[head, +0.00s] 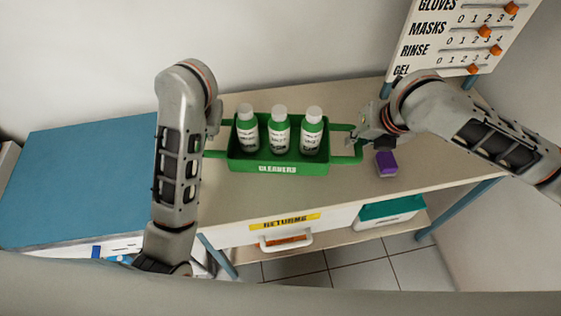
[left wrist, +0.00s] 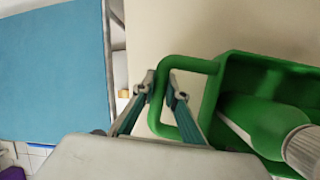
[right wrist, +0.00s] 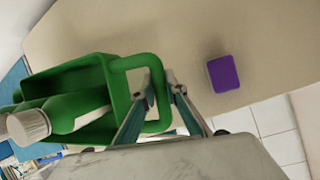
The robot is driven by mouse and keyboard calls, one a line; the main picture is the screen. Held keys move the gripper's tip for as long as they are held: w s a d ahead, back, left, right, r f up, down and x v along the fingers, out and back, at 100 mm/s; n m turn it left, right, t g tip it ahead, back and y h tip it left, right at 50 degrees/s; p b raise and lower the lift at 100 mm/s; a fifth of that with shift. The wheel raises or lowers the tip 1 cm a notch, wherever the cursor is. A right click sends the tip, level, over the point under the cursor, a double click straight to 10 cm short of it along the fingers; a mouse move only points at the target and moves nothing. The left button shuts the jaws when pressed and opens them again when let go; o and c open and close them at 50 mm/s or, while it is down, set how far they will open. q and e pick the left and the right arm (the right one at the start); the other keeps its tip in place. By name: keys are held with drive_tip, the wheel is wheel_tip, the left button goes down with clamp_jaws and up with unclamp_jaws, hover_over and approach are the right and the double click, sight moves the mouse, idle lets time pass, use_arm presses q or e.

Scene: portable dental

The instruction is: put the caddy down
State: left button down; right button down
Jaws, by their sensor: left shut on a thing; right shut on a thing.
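The green caddy (head: 278,168), labelled CLEANERS, is over the beige table and looks level. I cannot tell whether its base touches the top. It holds three white-capped green bottles (head: 280,134). My left gripper (left wrist: 160,88) is shut on the caddy's left handle (left wrist: 190,62); in the head view my left arm mostly hides it. My right gripper (head: 360,142) is shut on the right handle (head: 346,158). The right wrist view also shows that handle (right wrist: 150,62) between the fingers.
A purple-topped block (head: 386,164) lies on the table (head: 400,180), just right of the caddy. A blue surface (head: 85,180) adjoins at left. A sliders board (head: 465,40) stands at back right. Bare tabletop lies before the caddy.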

use_arm(q)
drive_tip(key=shift+f, duration=0.1)
use_arm(e)
drive_tip(key=shift+w+f, duration=0.1)
